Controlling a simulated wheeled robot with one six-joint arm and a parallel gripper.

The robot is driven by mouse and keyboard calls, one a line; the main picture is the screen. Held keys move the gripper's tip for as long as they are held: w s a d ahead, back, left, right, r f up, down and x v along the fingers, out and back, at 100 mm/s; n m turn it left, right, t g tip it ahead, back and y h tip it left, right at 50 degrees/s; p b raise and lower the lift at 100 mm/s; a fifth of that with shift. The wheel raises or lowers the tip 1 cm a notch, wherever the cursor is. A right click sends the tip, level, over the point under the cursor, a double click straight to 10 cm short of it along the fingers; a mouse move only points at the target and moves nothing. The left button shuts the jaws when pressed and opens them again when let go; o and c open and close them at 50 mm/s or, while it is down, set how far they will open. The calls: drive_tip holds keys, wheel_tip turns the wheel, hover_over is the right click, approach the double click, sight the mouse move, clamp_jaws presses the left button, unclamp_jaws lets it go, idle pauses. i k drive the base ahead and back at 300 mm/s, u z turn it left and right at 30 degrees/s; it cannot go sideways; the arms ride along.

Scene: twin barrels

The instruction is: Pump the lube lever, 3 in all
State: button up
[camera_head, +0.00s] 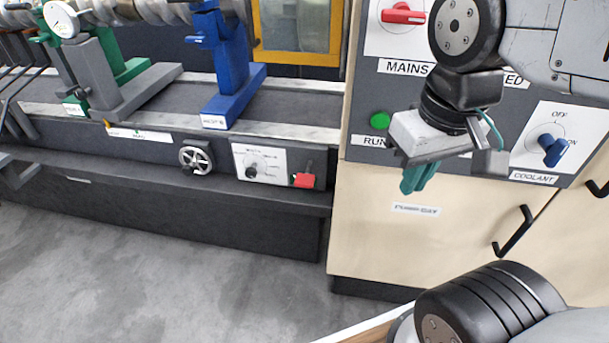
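A small lever with a red handle (305,180) sits at the right end of the machine's lower front rail, beside a white panel. I cannot read a lube label on it. My gripper (418,178) hangs in front of the control cabinet, to the right of the red handle and apart from it. Its teal fingers point down and look close together, with nothing seen between them. The gap between the fingertips is not clear from this angle.
A handwheel (196,157) and a white panel (260,163) with a dark knob are left of the red handle. The cabinet (375,245) carries a red mains switch (403,14), a green button (379,121) and a blue coolant knob (553,150). Floor (150,260) in front is clear.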

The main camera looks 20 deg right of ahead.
sight(306, 180)
drive_tip(key=u, duration=1.9)
drive_tip(key=i, duration=2.05)
drive_tip(key=z, duration=2.45)
